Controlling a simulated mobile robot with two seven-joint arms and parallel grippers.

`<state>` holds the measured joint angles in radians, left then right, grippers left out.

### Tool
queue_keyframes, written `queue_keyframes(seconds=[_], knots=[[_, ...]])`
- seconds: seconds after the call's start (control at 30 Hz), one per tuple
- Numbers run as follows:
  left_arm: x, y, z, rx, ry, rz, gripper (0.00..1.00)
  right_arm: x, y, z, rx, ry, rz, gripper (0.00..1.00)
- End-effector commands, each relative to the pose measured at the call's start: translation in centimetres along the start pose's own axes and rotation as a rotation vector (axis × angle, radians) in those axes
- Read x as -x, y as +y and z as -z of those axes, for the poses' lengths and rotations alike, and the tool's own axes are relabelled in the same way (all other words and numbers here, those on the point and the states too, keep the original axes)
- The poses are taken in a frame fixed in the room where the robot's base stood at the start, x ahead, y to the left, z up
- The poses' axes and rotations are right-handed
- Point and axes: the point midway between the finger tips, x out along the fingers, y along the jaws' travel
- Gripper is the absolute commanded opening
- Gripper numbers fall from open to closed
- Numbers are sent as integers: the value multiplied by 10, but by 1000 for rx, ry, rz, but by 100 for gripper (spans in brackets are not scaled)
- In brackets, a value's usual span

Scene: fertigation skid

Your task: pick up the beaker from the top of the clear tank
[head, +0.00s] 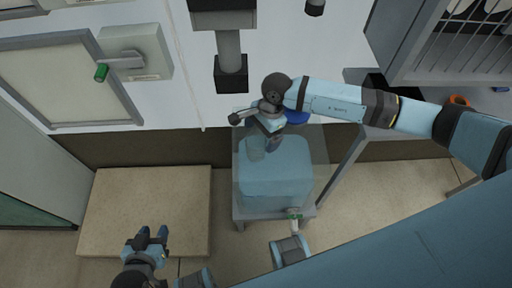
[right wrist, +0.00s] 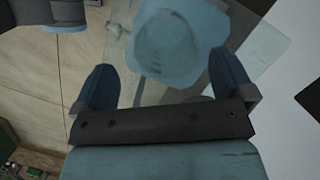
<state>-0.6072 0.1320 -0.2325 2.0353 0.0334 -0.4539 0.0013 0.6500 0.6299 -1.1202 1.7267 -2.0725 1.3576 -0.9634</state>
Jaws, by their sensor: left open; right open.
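The clear tank (head: 275,190), holding pale blue liquid, stands on a grey stand in the middle of the head view. The beaker (head: 256,149) shows as a faint see-through shape on the tank's top, beside my right gripper. In the right wrist view a pale round outline that looks like the beaker (right wrist: 165,42) lies beyond the fingertips. My right gripper (head: 267,140) is over the tank's top; in its wrist view the two blue fingers stand wide apart with nothing between them. My left gripper (head: 152,236) is open and empty, low at the left, away from the tank.
A white panel with a dark pipe fitting (head: 231,74) is behind the tank. A blue round part (head: 297,116) sits partly hidden behind my right arm. A beige slab (head: 140,200) lies to the left.

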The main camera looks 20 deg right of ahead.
Motion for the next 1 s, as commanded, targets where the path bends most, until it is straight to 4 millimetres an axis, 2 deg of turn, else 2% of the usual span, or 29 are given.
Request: queue_keyframes(seconds=[0.17,0.4,0.7,0.77,0.93,1.0], knots=[[1,0,2,0,1,0,43,-15,-3,-4,0,-4,-1,99],[1,2,3,2,3,0,43,-48,-6,-7,-1,-3,0,99],[1,3,3,5,3,-1,43,-54,-6,-6,0,-2,1,99],[1,3,3,5,3,-1,43,-54,-6,-6,0,-2,1,88],[1,3,3,5,3,-1,43,-54,-6,-6,0,-2,1,49],[1,3,3,5,4,-1,43,-54,-6,-6,0,-2,1,48]])
